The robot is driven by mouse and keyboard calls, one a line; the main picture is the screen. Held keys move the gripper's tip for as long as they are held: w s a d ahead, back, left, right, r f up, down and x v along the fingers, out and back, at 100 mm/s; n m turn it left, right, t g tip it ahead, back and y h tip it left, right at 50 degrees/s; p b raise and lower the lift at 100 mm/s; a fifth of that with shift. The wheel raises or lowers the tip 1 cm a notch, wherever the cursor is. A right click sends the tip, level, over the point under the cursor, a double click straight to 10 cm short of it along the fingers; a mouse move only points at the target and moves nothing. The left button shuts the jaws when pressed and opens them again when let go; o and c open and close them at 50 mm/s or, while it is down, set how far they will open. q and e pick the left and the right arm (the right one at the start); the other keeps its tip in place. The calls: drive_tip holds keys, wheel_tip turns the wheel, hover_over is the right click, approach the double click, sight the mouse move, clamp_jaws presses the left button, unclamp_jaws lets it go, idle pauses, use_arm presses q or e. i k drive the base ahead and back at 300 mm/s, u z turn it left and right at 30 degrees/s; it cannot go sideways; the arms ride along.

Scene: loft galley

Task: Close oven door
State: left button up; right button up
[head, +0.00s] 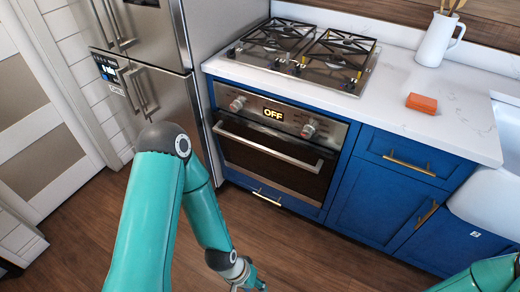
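The oven (270,112) is set in the blue cabinets under the cooktop, with two knobs and a display reading OFF. Its door (265,165) has a dark window and a long silver handle (262,146). The door stands upright and looks flush or nearly flush with the front; I cannot tell if a small gap is left. My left gripper (250,284) is at the bottom edge, low in front of the oven and apart from the handle. It is partly cut off, so its opening is unclear. My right arm shows at the lower right; its gripper is out of view.
A steel fridge (160,100) stands left of the oven. A gas cooktop (305,55), an orange block (422,103) and a white jug with utensils (438,42) are on the counter. A white sink (490,195) is at right. The wooden floor before the oven is clear.

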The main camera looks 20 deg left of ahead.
sight(301, 170)
drive_tip(key=u, duration=0.05)
drive_tip(key=i, duration=0.95)
drive_tip(key=z, duration=0.1)
